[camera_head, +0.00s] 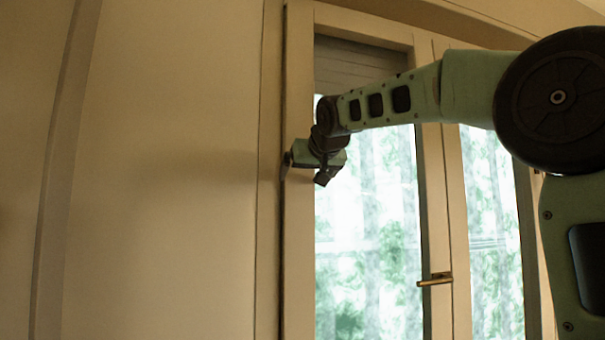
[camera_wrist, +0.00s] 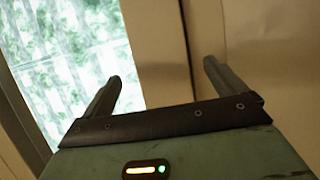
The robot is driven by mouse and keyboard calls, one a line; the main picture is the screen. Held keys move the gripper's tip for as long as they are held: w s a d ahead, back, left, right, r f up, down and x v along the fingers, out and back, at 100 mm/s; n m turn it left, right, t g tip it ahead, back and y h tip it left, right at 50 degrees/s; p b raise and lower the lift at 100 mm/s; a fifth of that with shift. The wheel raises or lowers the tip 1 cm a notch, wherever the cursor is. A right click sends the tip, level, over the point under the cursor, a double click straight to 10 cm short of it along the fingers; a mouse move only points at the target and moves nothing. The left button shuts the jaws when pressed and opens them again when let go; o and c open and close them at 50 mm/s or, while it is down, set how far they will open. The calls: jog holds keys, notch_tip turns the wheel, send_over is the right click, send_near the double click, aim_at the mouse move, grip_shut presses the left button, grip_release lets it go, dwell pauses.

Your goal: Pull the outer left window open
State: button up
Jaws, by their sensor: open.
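The outer left window (camera_head: 367,230) has a cream frame around a bright pane with greenery behind it. It looks closed. Its brass handle (camera_head: 436,280) is low on the right stile, well below and right of my gripper. My gripper (camera_head: 298,165) is at the window's left stile, at upper height. In the wrist view my gripper (camera_wrist: 162,72) is open and empty. Its left finger overlaps the pane's edge, and its right finger is beyond the dark seam beside the stile (camera_wrist: 155,45). I cannot tell whether either finger touches the frame.
A second window panel (camera_head: 492,220) stands to the right, partly behind my arm. A plain beige wall (camera_head: 165,190) fills the left, with a vertical strip (camera_head: 62,180) on it. A slatted shutter (camera_head: 350,62) shows behind the top of the pane.

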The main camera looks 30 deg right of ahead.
aim_at(300, 187)
jog(key=shift+p+x, duration=0.6)
jog(key=shift+x, duration=1.4)
jog(key=c, duration=1.4)
jog(key=shift+s+f+b, duration=0.1)
jog(key=shift+b, duration=0.2)
